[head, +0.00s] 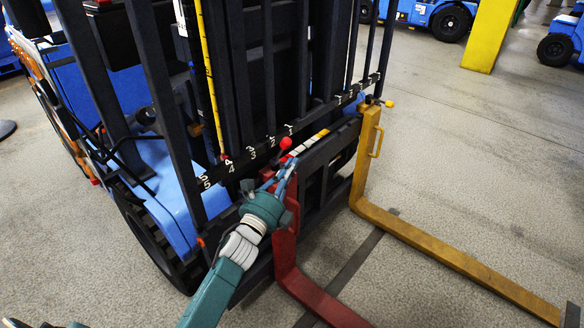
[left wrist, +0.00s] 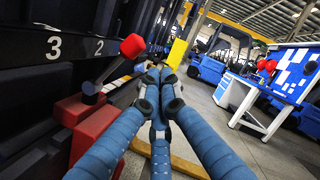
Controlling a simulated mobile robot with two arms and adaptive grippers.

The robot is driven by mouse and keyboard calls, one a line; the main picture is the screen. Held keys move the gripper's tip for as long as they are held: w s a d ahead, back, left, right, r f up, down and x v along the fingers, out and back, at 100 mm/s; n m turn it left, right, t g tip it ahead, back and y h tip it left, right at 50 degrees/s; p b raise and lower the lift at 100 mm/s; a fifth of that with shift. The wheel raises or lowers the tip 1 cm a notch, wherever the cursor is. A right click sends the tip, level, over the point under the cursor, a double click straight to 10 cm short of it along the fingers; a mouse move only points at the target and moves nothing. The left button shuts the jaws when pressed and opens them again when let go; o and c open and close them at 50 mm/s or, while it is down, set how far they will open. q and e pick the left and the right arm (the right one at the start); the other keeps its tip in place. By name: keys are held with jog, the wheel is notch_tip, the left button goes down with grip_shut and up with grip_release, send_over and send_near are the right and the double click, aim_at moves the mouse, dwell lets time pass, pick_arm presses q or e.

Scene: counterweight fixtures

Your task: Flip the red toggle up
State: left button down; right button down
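The red toggle is a lever with a red ball knob (head: 285,143) at the top of the red fork (head: 286,240). In the left wrist view the red toggle's knob (left wrist: 133,46) sits on a short dark stem rising to the upper right from the red fork's top (left wrist: 88,112). My left gripper (head: 289,168) is just below the knob in the head view. In the left wrist view its blue fingers (left wrist: 155,78) are drawn together at the tips, with nothing visible between them. The knob is up and left of the fingertips, seemingly apart from them. My right gripper is not in view.
A numbered dark carriage bar (head: 265,148) and mast bars stand behind the toggle. A yellow fork (head: 430,245) with an orange knob (head: 389,104) is to the right. A blue-and-white workbench (left wrist: 250,95) is farther off. Open floor lies to the right.

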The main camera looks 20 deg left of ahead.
pick_arm(q)
jog(key=d+v, duration=0.1)
jog(key=v, duration=0.9)
jog(key=shift+s+a, duration=0.2)
jog(key=shift+s, duration=0.05)
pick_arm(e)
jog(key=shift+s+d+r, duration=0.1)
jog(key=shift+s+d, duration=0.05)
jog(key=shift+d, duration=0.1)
